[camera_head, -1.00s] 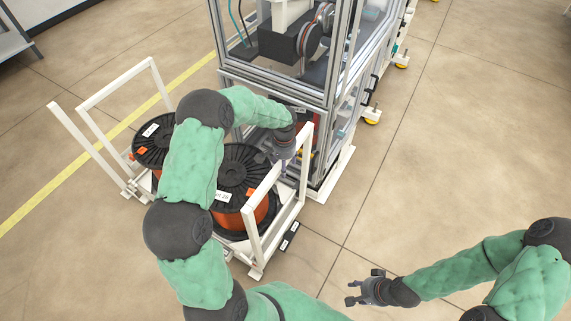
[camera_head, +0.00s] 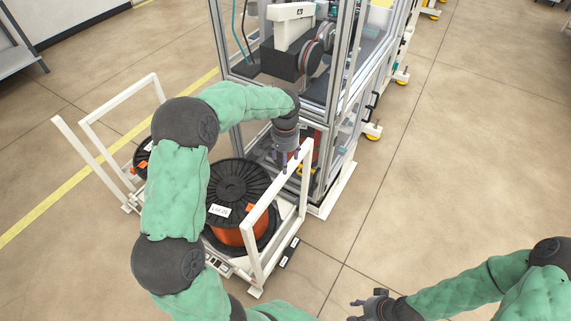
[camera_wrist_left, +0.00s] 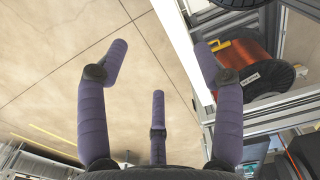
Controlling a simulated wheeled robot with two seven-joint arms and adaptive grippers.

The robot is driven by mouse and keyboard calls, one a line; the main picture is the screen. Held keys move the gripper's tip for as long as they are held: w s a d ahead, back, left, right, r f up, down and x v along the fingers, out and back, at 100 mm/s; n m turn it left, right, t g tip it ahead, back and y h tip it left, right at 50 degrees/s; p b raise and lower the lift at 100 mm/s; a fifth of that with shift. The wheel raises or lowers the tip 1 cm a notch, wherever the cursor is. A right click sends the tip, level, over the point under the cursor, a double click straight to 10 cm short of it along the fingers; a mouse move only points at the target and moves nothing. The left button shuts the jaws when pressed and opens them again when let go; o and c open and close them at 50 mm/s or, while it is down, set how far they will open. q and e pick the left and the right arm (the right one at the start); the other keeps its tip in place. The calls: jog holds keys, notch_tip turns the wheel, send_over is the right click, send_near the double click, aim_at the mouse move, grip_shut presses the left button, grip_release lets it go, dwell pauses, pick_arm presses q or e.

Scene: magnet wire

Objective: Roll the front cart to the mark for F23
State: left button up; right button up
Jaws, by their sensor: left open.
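The front cart (camera_head: 250,262) has a white frame with upright hoops at both ends and carries dark-flanged spools of copper wire. The nearer spool (camera_head: 237,190) has a white label; the other spool (camera_head: 142,158) is mostly behind my left arm. My left gripper (camera_head: 284,166) points down beside the top of the cart's right hoop (camera_head: 281,197). In the left wrist view its purple fingers (camera_wrist_left: 158,85) are spread with nothing between them. My right gripper (camera_head: 362,308) is low at the bottom edge, fingers apart, empty. A small dark label (camera_head: 289,252) lies beside the cart; its text is unreadable.
A glass-and-aluminium machine cabinet (camera_head: 330,115) stands just behind the cart's right end. A copper spool (camera_wrist_left: 245,62) with a yellow part beside it shows low inside it. A yellow floor line (camera_head: 62,194) runs at left. The floor (camera_head: 455,170) at right is clear.

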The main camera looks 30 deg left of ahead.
aim_at(283, 179)
dwell(0.3)
pick_arm(q)
jog(key=f+b, duration=0.3)
jog(key=f, duration=0.1)
jog(key=f+b, duration=0.3)
jog(key=f, duration=0.1)
jog(key=a+f+b, duration=0.1)
jog(key=f+b, duration=0.2)
jog(key=f, duration=0.1)
jog(key=shift+w, duration=0.15)
